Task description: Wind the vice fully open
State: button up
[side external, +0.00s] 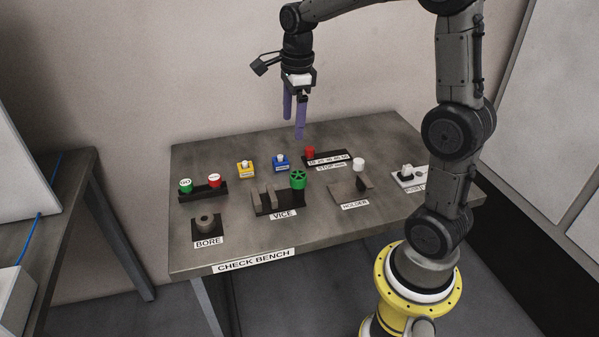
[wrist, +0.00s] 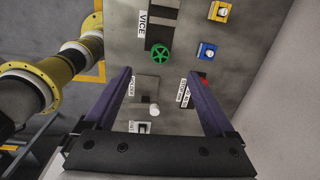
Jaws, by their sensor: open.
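The vice (side external: 266,201) stands near the front middle of the check bench, behind its VICE label. It has upright grey jaws on a dark base, with a gap between the jaws. Its green handwheel (side external: 298,179) is at the right end. In the wrist view the handwheel (wrist: 161,54) shows at the top middle, with the dark vice body (wrist: 162,22) above it, cut by the frame edge. My gripper (side external: 293,120) is open and empty, with purple fingers pointing down, well above the bench and behind the handwheel. Its fingers also show in the wrist view (wrist: 161,85), apart from everything.
The air around my gripper is clear.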

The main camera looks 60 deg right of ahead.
jog(key=g, duration=0.1)
send_over(300, 175)
notch_tip(300, 175, down, 4)
jog(key=f, duration=0.1)
jog(key=shift+m, duration=0.3)
notch_tip(300, 175, down, 13)
jog(key=shift+r, duration=0.15)
jog(key=c, duration=1.4)
